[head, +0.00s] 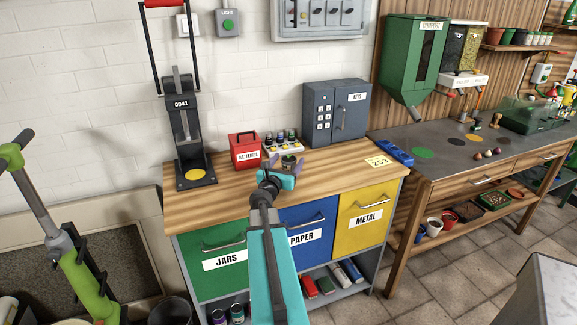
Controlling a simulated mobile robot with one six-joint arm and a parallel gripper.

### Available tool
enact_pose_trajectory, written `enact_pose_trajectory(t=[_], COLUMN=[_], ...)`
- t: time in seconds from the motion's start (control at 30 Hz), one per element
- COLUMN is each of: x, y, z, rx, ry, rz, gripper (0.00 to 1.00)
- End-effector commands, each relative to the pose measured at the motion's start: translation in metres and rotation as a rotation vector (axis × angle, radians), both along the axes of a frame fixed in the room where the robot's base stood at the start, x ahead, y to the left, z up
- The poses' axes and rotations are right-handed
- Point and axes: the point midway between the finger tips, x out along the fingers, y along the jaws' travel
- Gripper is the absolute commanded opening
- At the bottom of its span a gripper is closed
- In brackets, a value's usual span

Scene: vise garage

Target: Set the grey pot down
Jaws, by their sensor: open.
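A small dark grey pot (289,161) with something green in it shows just beyond my gripper (284,174), over the wooden workbench top (340,160). My gripper is open, at the end of my teal arm. Its fingers are small in view and partly hide the pot's lower part. I cannot tell whether the pot touches the bench or the fingers.
A red batteries box (245,151), a rack of small colourful items (282,141) and a grey keypad safe (336,111) stand behind. A black press (187,140) stands left. A yellow note (381,162) and blue tray (395,152) lie right. Bare wood lies between.

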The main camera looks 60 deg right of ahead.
Motion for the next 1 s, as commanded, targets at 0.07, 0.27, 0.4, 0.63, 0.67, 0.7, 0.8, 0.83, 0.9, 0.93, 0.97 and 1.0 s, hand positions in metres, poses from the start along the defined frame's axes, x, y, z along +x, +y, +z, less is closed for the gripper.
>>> enact_pose_trajectory(t=[0.07,0.27,0.4,0.63,0.67,0.7,0.8,0.83,0.9,0.93,0.97,1.0], x=[0.000,0.001,0.002,0.006,0.007,0.008,0.009,0.010,0.011,0.011,0.012,0.012], y=[0.000,0.001,-0.002,-0.018,-0.020,-0.024,-0.032,-0.035,-0.041,-0.043,-0.045,-0.047], z=[0.000,0.000,0.000,0.000,0.001,0.000,0.000,0.000,0.000,0.000,0.000,0.000], rx=[0.000,0.000,0.000,0.001,0.001,0.001,0.001,0.000,0.000,0.000,0.000,0.000], ry=[0.000,0.000,0.000,0.000,0.000,0.000,0.000,0.000,0.000,0.000,0.000,0.000], rz=[0.000,0.002,0.002,0.002,0.002,0.002,0.002,0.002,0.001,0.001,0.001,0.001], gripper=[0.70,0.70,0.70,0.70,0.70,0.70,0.70,0.70,0.70,0.70,0.70,0.70])
